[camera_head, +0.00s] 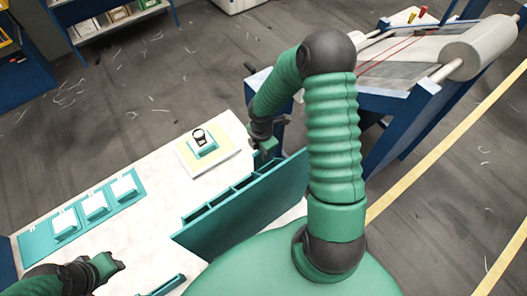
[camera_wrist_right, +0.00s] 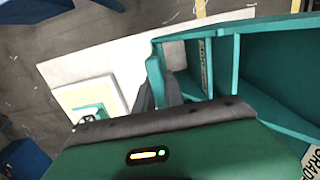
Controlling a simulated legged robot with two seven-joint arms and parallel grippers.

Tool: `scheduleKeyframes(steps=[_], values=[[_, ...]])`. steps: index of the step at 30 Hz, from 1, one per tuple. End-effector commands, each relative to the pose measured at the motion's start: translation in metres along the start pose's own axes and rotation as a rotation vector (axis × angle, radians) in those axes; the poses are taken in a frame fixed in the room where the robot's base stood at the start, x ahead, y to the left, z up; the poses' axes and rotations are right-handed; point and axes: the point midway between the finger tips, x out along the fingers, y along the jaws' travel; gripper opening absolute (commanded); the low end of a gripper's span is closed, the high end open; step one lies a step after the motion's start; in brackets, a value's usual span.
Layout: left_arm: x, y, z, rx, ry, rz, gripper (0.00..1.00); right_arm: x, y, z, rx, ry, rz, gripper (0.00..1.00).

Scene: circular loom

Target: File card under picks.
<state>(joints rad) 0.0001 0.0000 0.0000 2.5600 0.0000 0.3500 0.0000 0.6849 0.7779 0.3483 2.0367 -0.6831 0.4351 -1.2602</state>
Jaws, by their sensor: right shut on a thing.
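A long teal rack with dividers (camera_head: 240,213) stands along the table's edge in front of me. In the right wrist view its compartments (camera_wrist_right: 267,60) open at the right. White labels sit inside; one (camera_wrist_right: 313,158) reads in part "GRAD", and I cannot read one for picks. My right gripper (camera_head: 268,146) is at the rack's far end. In the right wrist view its dark fingers (camera_wrist_right: 163,92) are beside the rack's end wall.
A cream pad (camera_head: 224,152) with a teal block and dark ring lies beside the rack. A teal tray (camera_head: 42,241) with several white-topped blocks is at the left. A loom with a white roll (camera_head: 481,46) stands at the right. The white table (camera_head: 150,178) is clear between.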

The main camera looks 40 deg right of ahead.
Motion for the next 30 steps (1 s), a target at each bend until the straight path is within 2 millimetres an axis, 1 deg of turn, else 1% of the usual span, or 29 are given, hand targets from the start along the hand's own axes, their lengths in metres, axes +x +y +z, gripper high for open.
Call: scheduleKeyframes(steps=[26, 27, 30], values=[[0.030, 0.000, 0.007, 0.000, 0.000, 0.000, 0.36, 0.045, 0.000, -0.002, 0.000, 0.001, 0.000, 0.00], [0.030, 0.000, 0.007, 0.000, 0.000, 0.000, 0.36, 0.045, 0.000, -0.002, 0.000, 0.001, 0.000, 0.15], [0.029, 0.000, 0.007, 0.000, 0.000, 0.000, 0.36, 0.043, 0.000, -0.002, 0.000, 0.001, 0.000, 0.28]])
